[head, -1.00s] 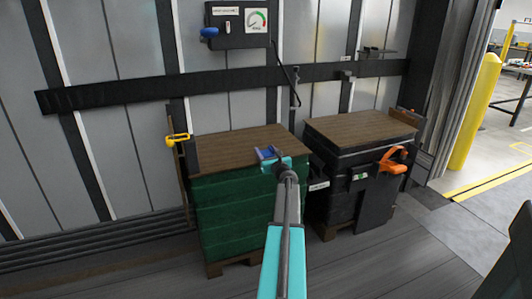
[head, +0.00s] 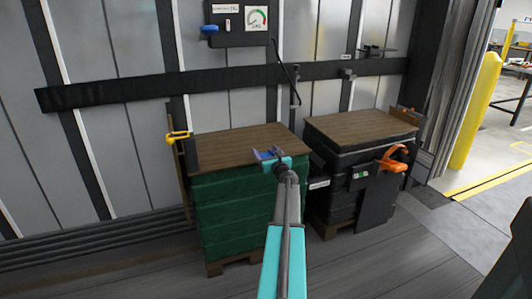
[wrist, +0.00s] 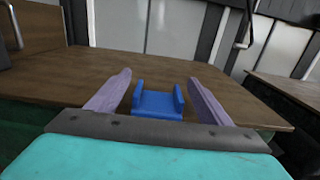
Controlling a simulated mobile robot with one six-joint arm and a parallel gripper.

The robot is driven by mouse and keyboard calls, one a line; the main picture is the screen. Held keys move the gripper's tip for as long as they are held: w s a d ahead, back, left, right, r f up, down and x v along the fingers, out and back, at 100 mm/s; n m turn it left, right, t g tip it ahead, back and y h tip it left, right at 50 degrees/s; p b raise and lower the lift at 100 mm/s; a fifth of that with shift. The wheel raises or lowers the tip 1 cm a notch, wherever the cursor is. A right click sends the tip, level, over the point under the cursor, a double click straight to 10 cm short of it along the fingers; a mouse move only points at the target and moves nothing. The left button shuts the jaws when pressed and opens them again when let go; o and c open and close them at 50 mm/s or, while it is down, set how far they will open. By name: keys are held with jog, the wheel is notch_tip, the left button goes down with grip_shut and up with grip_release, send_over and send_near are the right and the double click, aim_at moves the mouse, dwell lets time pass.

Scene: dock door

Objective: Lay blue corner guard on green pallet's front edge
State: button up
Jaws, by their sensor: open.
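The green pallet (head: 228,212) stands against the wall with a flat brown wooden top (head: 235,146). The blue corner guard (wrist: 158,100) sits on the wooden top at its front edge, between my two fingers in the wrist view; it also shows in the head view (head: 264,155). My gripper (wrist: 157,98) is open, with a finger on each side of the guard and a visible gap to both. In the head view my gripper (head: 274,157) is at the front right part of the top. The guard's underside is hidden.
A black-wrapped pallet (head: 335,185) with a brown top stands close on the right, with an orange clamp-like item (head: 392,160) at its front. A yellow item (head: 178,136) is at the green pallet's left. A gauge box (head: 237,22) hangs on the wall above.

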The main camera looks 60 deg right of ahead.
jog(key=shift+r, duration=0.15)
jog(key=shift+r+p, duration=0.45)
jog(key=shift+p, duration=0.1)
jog(key=shift+s+a+r, duration=0.1)
jog(key=v, duration=1.1)
jog(key=shift+s+a, duration=0.25)
jog(key=shift+s, duration=0.05)
dwell(0.3)
